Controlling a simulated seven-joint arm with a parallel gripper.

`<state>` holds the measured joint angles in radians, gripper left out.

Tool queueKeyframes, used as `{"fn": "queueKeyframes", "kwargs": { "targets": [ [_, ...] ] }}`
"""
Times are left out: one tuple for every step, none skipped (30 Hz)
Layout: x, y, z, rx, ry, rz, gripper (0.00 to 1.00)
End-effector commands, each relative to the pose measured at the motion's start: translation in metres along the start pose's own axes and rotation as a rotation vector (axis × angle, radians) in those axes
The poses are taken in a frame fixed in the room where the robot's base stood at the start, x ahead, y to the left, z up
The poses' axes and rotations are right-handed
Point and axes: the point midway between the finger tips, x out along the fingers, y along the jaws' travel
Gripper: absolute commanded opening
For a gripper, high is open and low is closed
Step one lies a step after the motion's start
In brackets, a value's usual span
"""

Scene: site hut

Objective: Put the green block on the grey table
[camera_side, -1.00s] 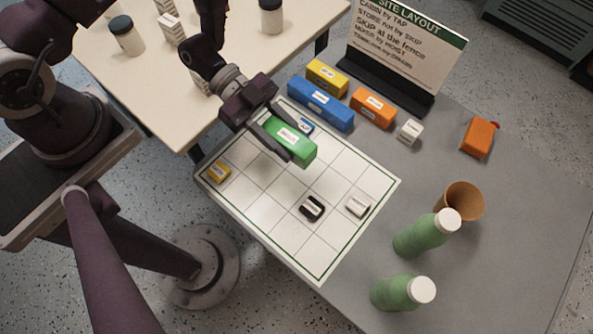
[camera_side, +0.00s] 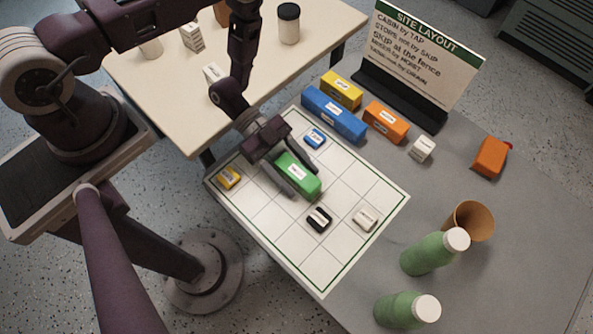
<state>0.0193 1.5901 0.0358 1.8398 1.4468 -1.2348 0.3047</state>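The green block (camera_side: 298,174), with a white label, is between the fingers of my gripper (camera_side: 296,168). The gripper is shut on it, one finger along each long side. The block is over the white gridded board (camera_side: 270,240), low down; I cannot tell whether it touches the board. The grey table (camera_side: 530,240) carries the board at its left part and has bare surface on the right.
Green bottles (camera_side: 428,255) and a tan cup (camera_side: 470,221) stand right. A sign (camera_side: 425,50) is at the back.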

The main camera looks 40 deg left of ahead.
Motion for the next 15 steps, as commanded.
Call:
{"fn": "queueKeyframes", "kwargs": {
  "targets": [
    [0.0, 0.0, 0.0, 0.0, 0.0, 0.0, 0.58],
    [0.0, 0.0, 0.0, 0.0, 0.0, 0.0, 0.58],
    [0.0, 0.0, 0.0, 0.0, 0.0, 0.0, 0.58],
    [0.0, 0.0, 0.0, 0.0, 0.0, 0.0, 0.58],
    [0.0, 0.0, 0.0, 0.0, 0.0, 0.0, 0.58],
    [0.0, 0.0, 0.0, 0.0, 0.0, 0.0, 0.58],
    [0.0, 0.0, 0.0, 0.0, 0.0, 0.0, 0.58],
    [0.0, 0.0, -0.001, 0.0, 0.0, 0.0, 0.58],
    [-0.001, 0.0, -0.003, 0.001, 0.0, 0.0, 0.58],
    [-0.005, -0.001, -0.002, 0.0, -0.001, -0.001, 0.58],
    [-0.01, -0.001, -0.002, 0.0, -0.001, -0.002, 0.58],
    [-0.018, -0.001, -0.002, -0.001, -0.002, -0.004, 0.58],
    [-0.025, -0.001, -0.002, -0.001, -0.002, -0.003, 0.58],
    [-0.032, -0.001, -0.002, -0.001, -0.002, -0.005, 0.58],
    [-0.041, -0.001, -0.002, 0.0, -0.001, -0.004, 0.58]
  ]
}}
